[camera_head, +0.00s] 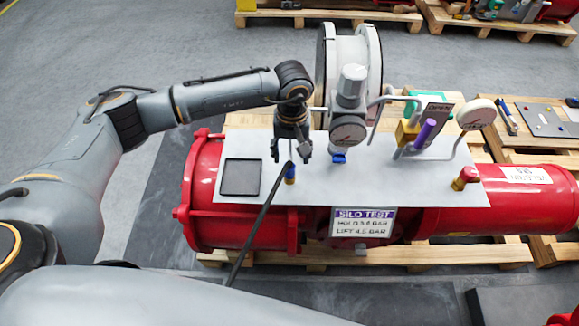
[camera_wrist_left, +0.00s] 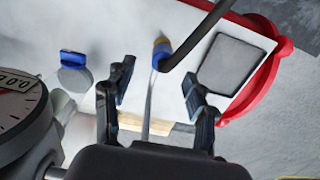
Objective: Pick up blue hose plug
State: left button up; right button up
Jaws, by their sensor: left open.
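A blue plug with a yellow band (camera_head: 290,174) is on the light grey plate at the end of a black hose (camera_head: 262,212). The plug also shows in the left wrist view (camera_wrist_left: 161,50), with the dark hose running from it to the upper right. My left gripper (camera_head: 290,150) points down just above the plug and hose end. In the left wrist view its open fingers (camera_wrist_left: 157,76) stand on either side of the space below the plug, with nothing between them clearly gripped. My right gripper is not in view.
A gauge with a blue knob (camera_head: 338,158) stands right of my gripper. A dark square pad (camera_head: 241,177) lies left on the plate. A purple-handled valve (camera_head: 425,133) and red cap (camera_head: 466,177) are further right. The red cylinder (camera_head: 211,215) rests on wooden pallets.

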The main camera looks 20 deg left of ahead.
aim_at(289, 162)
pick_arm(q)
jog(key=f, duration=0.2)
jog(key=f+p, duration=0.2)
jog(key=f, duration=0.1)
jog(key=shift+s+a+f, duration=0.1)
jog(key=shift+a+f, duration=0.15)
jog(key=shift+f, duration=0.3)
grip_shut()
